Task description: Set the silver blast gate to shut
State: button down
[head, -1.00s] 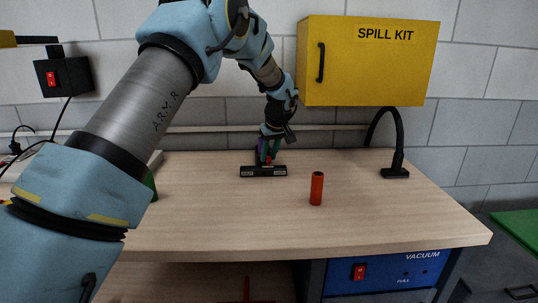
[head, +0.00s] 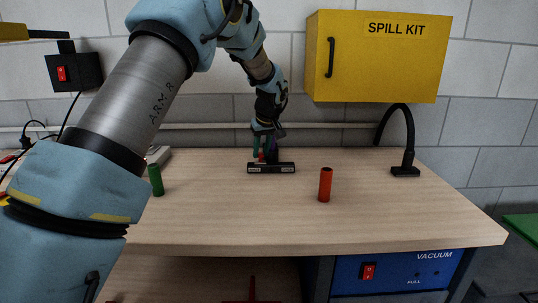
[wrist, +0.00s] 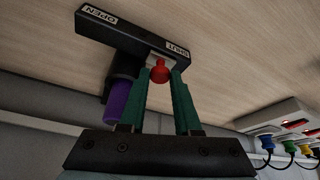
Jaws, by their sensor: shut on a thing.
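The blast gate is a black bar (head: 285,168) at the back of the bench; it also shows in the wrist view (wrist: 130,35). Its labels read OPEN at one end and SHUT at the other. A small silver piece carries a red knob (wrist: 160,73), now beside the SHUT label. My gripper (wrist: 163,75) has green fingers closed around the red knob; in the head view my gripper (head: 260,153) reaches down at the bar's left part. The knob is partly hidden by the fingers in the head view.
A red cylinder (head: 325,185) stands front right of the gate, a green one (head: 156,180) to the left. A black vacuum hose (head: 406,155) stands at the right, below the yellow spill kit cabinet (head: 378,58). The front of the bench is clear.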

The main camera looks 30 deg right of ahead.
jog(key=shift+w+a, duration=0.1)
jog(key=shift+a, duration=0.1)
jog(key=c, duration=0.6)
grip_release()
jog(key=shift+r, duration=0.3)
jog(key=b+v, duration=0.2)
jog(key=v, duration=0.8)
